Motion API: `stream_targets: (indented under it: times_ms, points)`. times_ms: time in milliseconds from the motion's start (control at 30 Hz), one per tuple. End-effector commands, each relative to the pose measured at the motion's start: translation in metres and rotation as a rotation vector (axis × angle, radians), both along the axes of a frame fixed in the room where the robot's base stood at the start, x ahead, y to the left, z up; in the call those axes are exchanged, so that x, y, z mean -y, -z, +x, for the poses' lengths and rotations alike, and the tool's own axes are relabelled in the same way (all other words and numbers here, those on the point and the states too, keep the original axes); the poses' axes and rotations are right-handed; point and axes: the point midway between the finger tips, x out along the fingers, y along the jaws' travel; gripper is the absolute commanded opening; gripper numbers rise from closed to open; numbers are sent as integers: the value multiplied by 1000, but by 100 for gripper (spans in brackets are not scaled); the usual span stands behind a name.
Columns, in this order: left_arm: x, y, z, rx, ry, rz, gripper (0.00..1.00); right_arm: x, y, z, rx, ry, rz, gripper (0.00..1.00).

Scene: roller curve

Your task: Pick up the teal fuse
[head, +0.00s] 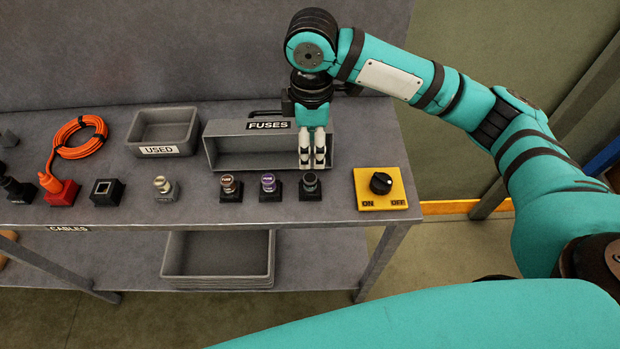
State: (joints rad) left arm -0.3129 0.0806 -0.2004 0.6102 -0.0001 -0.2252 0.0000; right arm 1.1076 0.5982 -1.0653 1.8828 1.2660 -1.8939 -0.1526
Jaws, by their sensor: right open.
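Several fuses stand upright in small black holders along the front of the grey bench. The rightmost one (310,181), dark with a greyish teal look, appears to be the teal fuse. A purple-banded fuse (268,183) and a brown-banded fuse (229,185) stand to its left. My right gripper (312,164) points down over the front edge of the FUSES bin, just behind and above the rightmost fuse. Its pale fingers are apart with nothing between them. My left gripper is out of view.
The grey FUSES bin (213,150) looks empty where visible. A USED bin (140,130) stands to its left. A yellow ON/OFF switch panel (367,196) is right of the fuses. A silver-topped fuse (162,184), black socket (106,192) and orange cable (62,140) lie left.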

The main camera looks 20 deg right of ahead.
Motion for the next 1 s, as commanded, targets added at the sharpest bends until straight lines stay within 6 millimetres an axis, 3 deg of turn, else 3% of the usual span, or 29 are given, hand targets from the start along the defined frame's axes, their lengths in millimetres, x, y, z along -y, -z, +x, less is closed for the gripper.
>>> stream_targets:
  times_ms: [67,167,400,500,800,1000]
  points:
    - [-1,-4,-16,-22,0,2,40,0,18,-1,-5,0,-2,53]
    - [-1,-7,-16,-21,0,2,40,0,37,-1,-3,0,-1,53]
    - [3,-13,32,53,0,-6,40,0,60,0,1,-1,1,53]
    - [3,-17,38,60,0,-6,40,-1,66,-2,-1,-1,-1,53]
    - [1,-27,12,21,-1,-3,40,-3,107,-7,0,0,0,53]
    - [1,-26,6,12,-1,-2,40,-3,112,-7,2,-1,0,53]
